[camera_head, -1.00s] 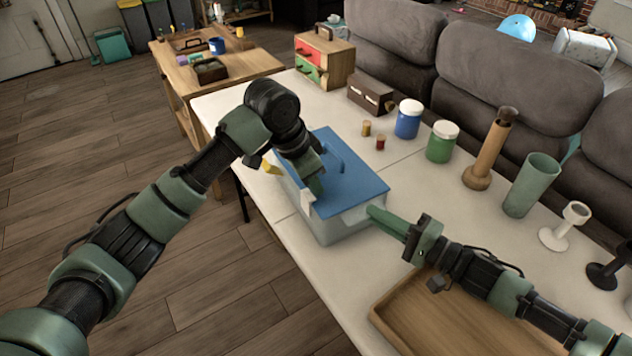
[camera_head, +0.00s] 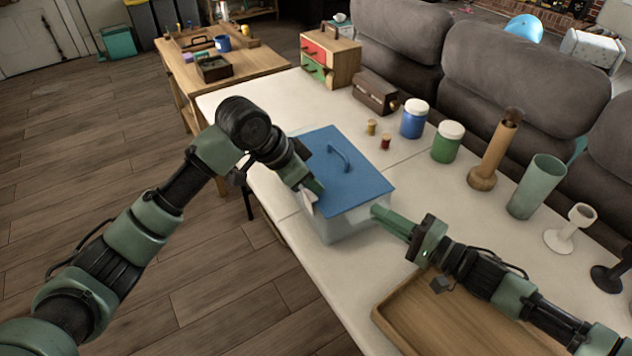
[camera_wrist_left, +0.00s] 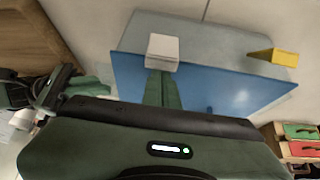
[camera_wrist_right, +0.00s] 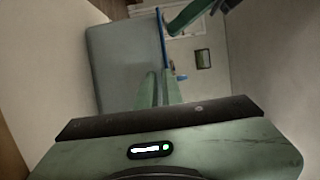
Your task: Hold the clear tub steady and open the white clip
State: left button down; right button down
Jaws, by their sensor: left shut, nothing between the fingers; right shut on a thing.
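The clear tub (camera_head: 345,228) stands on the white table with a flat blue lid (camera_head: 352,178) on top. The white clip (camera_head: 309,204) is on the tub's near-left side and slants out from the wall. My left gripper (camera_head: 317,190) is shut and empty, its fingertips at the lid edge right by the clip; in the left wrist view they end against the white clip (camera_wrist_left: 162,48). My right gripper (camera_head: 376,212) is shut on the tub at its right side. A yellow clip (camera_wrist_left: 285,57) shows in the left wrist view; my left arm hides it from the head.
A wooden tray (camera_head: 440,315) lies in front of the tub to the right. Two small spools (camera_head: 385,141), a blue jar (camera_head: 413,120) and a green jar (camera_head: 447,142) stand behind it. A green cup (camera_head: 536,186) and a wooden stand (camera_head: 494,152) are further right.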

pick_arm(q)
jog(key=a+t+h, duration=0.1)
jog(key=s+a+h, duration=0.1)
jog(key=shift+s+a+f+t+h, duration=0.15)
jog(key=shift+s+f+t+h, duration=0.05)
jog(key=shift+f+t+h, duration=0.2)
jog(key=shift+r, duration=0.25)
jog(key=shift+w+d, duration=0.15)
jog(key=shift+d, duration=0.1)
jog(key=shift+w+d+f, duration=0.25)
jog(key=shift+w+d, duration=0.05)
jog(key=shift+d, duration=0.2)
jog(key=d+r, duration=0.1)
jog(key=w+d+r, duration=0.1)
jog(key=r, duration=0.1)
jog(key=shift+w+d+r, duration=0.15)
jog(key=shift+w+r, duration=0.05)
jog(key=shift+r, duration=0.05)
jog(key=s+a+r, duration=0.3)
jog(key=s+a, duration=0.2)
jog(key=a, duration=0.3)
jog(key=shift+a, duration=0.15)
